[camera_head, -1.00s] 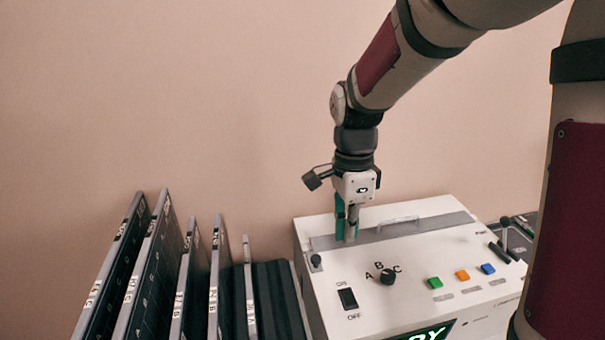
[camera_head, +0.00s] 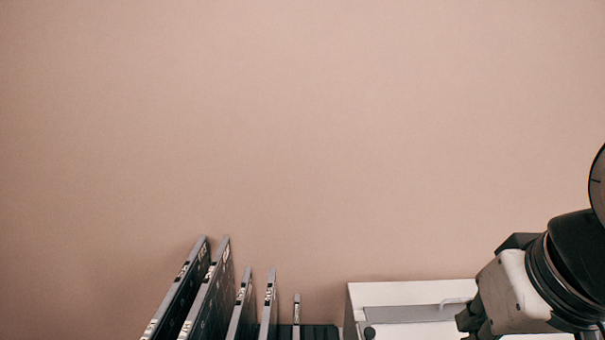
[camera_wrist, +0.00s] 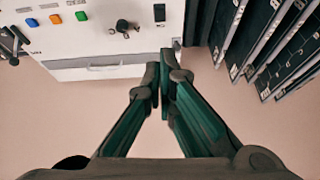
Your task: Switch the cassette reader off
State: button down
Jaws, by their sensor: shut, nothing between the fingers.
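The cassette reader (camera_head: 405,292) is a white box at the bottom right of the head view, where only its back top part shows. In the wrist view the reader (camera_wrist: 110,55) lies along the top, turned over. Its black rocker switch (camera_wrist: 159,12) is at the top edge there; I cannot tell which way it is set. The black selector knob (camera_wrist: 122,27) is left of the switch. The fingertips are not clear in the head view.
Several dark cassettes (camera_head: 208,300) stand in a row left of the reader; they also show at the wrist view's upper right (camera_wrist: 262,45). Green (camera_wrist: 81,15), orange (camera_wrist: 56,19) and blue (camera_wrist: 32,22) buttons sit on the reader. The wall (camera_head: 300,130) behind is bare.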

jog(key=w+f+m+g+p, duration=0.3)
jog(key=w+f+m+g, duration=0.4)
jog(key=w+f+m, duration=0.8)
jog(key=s+f, duration=0.1)
jog(key=f, duration=0.2)
jog(key=s+f+m+p, duration=0.1)
jog(key=f, duration=0.2)
jog(key=s+f+m, duration=0.1)
jog(key=s+f, duration=0.1)
jog(key=f, duration=0.2)
jog(key=shift+d+p, duration=0.15)
jog(key=shift+p, duration=0.25)
